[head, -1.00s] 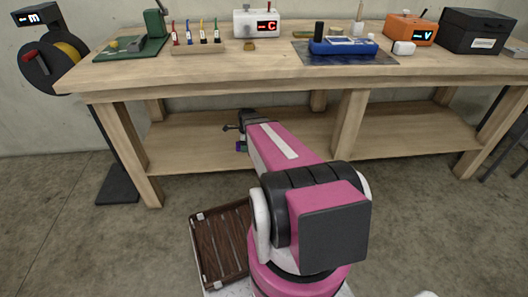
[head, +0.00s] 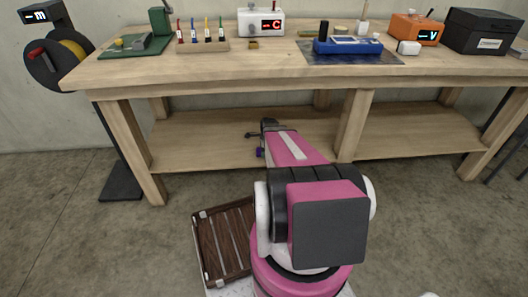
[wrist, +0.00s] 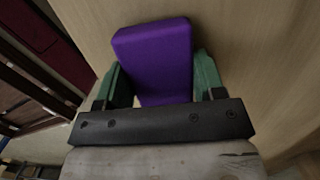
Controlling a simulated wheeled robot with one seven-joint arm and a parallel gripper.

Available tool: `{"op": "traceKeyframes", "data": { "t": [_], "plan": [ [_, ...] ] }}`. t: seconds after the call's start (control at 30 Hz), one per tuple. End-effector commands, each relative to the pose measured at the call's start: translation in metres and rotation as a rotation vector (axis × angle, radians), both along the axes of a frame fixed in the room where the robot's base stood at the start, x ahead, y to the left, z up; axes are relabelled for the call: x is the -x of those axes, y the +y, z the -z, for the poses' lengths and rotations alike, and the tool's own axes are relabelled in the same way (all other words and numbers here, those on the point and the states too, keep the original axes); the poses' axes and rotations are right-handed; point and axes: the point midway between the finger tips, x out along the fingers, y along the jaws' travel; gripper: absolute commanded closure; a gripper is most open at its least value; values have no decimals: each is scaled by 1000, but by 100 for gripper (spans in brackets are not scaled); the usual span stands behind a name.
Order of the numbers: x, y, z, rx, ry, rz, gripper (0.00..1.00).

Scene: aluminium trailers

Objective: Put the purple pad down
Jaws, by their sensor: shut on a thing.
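The purple pad (wrist: 153,58) is held between the green fingers of my gripper (wrist: 158,80) in the wrist view. One finger is on each side of it. Behind the pad is a pale wooden surface; I cannot tell whether the pad touches it. In the head view the pad shows as a small purple patch (head: 260,152) under the end of my arm, in front of the workbench's lower shelf (head: 205,145). My arm hides most of the gripper there.
The workbench top (head: 270,70) carries a row of tools, a white device (head: 261,22), an orange device (head: 416,30) and a black box (head: 483,31). A bench leg (head: 352,125) stands right of my gripper. A slatted brown tray (head: 222,243) is low at left. The lower shelf looks bare.

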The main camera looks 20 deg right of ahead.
Motion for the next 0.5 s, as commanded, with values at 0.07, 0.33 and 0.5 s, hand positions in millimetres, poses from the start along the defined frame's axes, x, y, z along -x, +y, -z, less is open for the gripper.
{"op": "traceKeyframes", "data": {
  "t": [0.07, 0.33, 0.5],
  "plan": [
    [0, 0, 4, 0, 0, 0, 59],
    [0, 0, 5, 0, 0, 0, 59],
    [0, 0, 9, 0, 0, 0, 59]
  ]
}}
